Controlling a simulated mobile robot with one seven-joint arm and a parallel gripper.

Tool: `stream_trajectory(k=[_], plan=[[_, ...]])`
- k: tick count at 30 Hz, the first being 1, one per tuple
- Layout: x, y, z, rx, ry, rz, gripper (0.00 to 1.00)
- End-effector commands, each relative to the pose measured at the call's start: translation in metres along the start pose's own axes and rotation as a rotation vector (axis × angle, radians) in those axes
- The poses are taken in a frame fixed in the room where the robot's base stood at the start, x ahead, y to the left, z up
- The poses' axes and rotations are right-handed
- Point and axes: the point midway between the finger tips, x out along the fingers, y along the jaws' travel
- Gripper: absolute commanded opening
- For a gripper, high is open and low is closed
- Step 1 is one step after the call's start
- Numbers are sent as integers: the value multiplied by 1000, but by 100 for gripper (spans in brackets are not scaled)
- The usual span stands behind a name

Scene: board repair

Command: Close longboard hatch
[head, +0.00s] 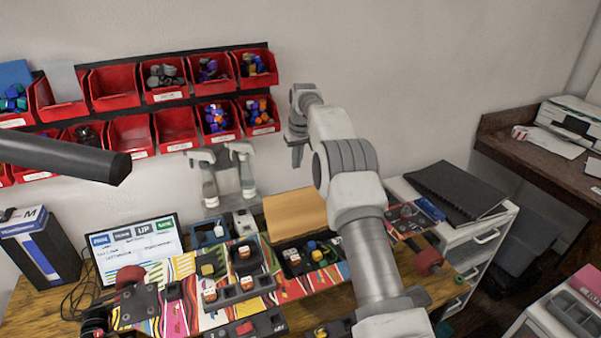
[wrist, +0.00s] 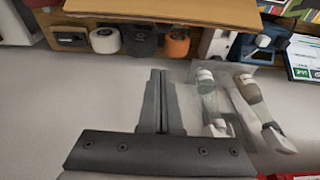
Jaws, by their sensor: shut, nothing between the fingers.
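A colourful striped longboard (head: 181,267) lies on the wooden table with small modules in its openings. A tan wooden panel, which looks like the hatch (head: 292,212), stands up tilted at the board's back edge, beside an open compartment (head: 310,257) holding small parts. The hatch also shows in the wrist view as a tan strip (wrist: 170,11) along the top. My gripper (head: 297,163) is raised behind the table near the wall, above and apart from the hatch. In the wrist view its fingers (wrist: 158,76) are together with nothing between them.
Two spray bottles (head: 209,182) stand behind the board, close beside my fingers in the wrist view. Red bins (head: 176,128) hang on the wall to the left. A monitor (head: 139,249) stands at the left. A white drawer cabinet (head: 487,233) is at the right.

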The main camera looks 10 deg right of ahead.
Motion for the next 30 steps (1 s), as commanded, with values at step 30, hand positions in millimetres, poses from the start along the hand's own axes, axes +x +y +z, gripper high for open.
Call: stream_trajectory(k=[30], plan=[[88, 0, 9, 0, -1, 0, 0]])
